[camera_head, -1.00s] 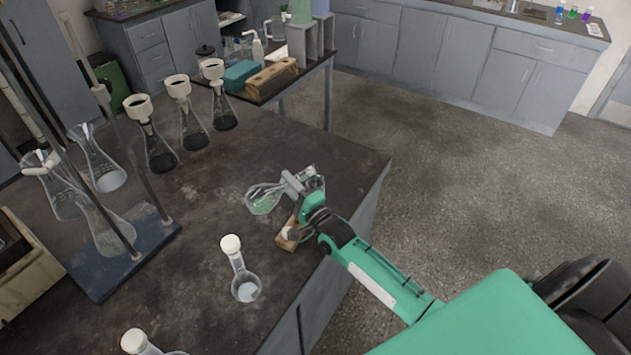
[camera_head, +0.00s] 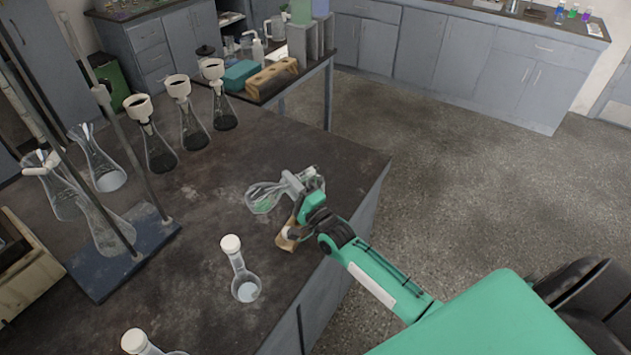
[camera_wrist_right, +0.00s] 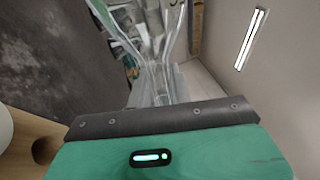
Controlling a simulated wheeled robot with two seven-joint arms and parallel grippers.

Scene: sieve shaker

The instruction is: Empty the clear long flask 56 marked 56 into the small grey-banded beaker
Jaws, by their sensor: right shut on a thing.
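My right gripper (camera_head: 292,184) is shut on a clear glass flask (camera_head: 264,199), held tilted above the dark bench near its right edge. Its wide part points left in the head view, with a pale green tint showing in or through the glass. More clear glass shows right of the fingers. In the right wrist view, clear glass narrowing to a neck (camera_wrist_right: 156,70) stands just beyond the gripper. I cannot read the mark 56. I cannot make out the small grey-banded beaker. My left gripper is not in view.
A wooden block (camera_head: 287,242) lies under my right wrist. A white-stoppered flask (camera_head: 245,288) stands nearer, with another at the bottom edge. Conical flasks with white funnels (camera_head: 191,125) and a blue-based stand (camera_head: 108,278) are to the left. The bench middle is clear.

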